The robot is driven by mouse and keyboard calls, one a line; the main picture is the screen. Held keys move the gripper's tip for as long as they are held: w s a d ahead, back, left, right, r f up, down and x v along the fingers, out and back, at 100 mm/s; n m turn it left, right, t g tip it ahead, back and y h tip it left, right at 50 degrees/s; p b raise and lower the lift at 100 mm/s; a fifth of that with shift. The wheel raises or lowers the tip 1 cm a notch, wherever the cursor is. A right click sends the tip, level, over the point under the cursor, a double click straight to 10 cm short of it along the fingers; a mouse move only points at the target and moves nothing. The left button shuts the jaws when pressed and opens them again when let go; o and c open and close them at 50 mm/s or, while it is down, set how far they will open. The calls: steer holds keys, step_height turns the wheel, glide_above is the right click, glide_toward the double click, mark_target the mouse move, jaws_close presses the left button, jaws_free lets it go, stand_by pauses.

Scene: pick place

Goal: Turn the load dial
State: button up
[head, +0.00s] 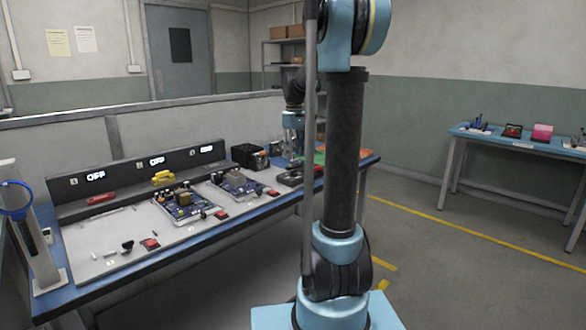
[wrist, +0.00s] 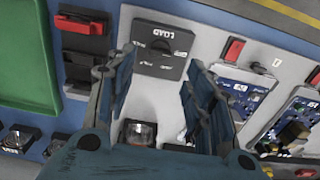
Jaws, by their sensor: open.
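The load dial (wrist: 158,48) is a dark box marked LOAD with a round black knob, upside down near the top middle of the wrist view. My gripper (wrist: 162,68) is open and empty, its two blue-grey fingers spread on either side of the view just below the dial box. No contact with the knob shows, and the height of the fingers above it is hard to judge. In the head view my gripper (head: 293,135) is over the far right part of the bench, partly hidden by my arm. The dial's setting is not readable.
The blue-edged bench (head: 150,262) carries circuit boards (head: 180,203), red switches and a back panel with OFF displays (head: 95,177). A red-handled switch (wrist: 82,26) and a green tray (wrist: 22,60) lie left of the dial in the wrist view; a round clear-topped part (wrist: 140,133) lies below.

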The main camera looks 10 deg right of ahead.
mark_target(294, 172)
step_height(294, 172, down, 6)
steer(key=shift+f, duration=0.25)
